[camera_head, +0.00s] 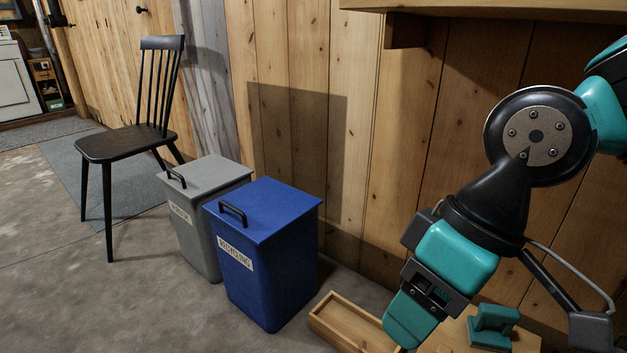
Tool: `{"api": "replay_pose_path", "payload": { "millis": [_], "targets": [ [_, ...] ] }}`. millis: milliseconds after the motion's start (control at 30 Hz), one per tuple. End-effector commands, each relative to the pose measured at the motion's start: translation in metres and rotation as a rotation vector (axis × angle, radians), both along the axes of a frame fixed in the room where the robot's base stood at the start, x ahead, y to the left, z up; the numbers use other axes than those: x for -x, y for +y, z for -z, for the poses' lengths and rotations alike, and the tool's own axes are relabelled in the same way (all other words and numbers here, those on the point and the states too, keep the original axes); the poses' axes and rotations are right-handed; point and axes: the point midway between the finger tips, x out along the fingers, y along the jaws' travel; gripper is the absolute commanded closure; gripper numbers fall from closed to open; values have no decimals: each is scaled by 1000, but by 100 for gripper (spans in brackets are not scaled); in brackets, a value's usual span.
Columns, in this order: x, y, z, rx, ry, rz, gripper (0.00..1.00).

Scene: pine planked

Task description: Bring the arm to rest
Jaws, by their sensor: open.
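My arm reaches in from the upper right, black and teal, and bends down at a round black joint. My gripper (410,318) points down and to the left at the lower right of the head view. It is open, and nothing shows held in it. One teal finger is plain; the other is hard to make out. The gripper overlaps the right end of a shallow wooden tray (335,322) in the picture. I cannot tell how high it is above it.
A blue recycling bin (262,250) and a grey bin (205,215), both lidded, stand left of the tray. A black chair (130,145) is farther left. A small teal object (493,326) is by a wooden surface (455,338). A plank wall and shelf (480,8) are behind.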

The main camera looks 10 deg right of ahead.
Motion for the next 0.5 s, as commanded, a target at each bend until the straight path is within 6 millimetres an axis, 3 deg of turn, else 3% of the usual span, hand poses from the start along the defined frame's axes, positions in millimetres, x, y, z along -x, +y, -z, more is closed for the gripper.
{"api": "replay_pose_path", "payload": {
  "millis": [33, 500],
  "targets": [
    [0, 0, -28, -1, -1, 0, 39],
    [0, 0, -209, -1, 0, 1, 39]
  ]
}}
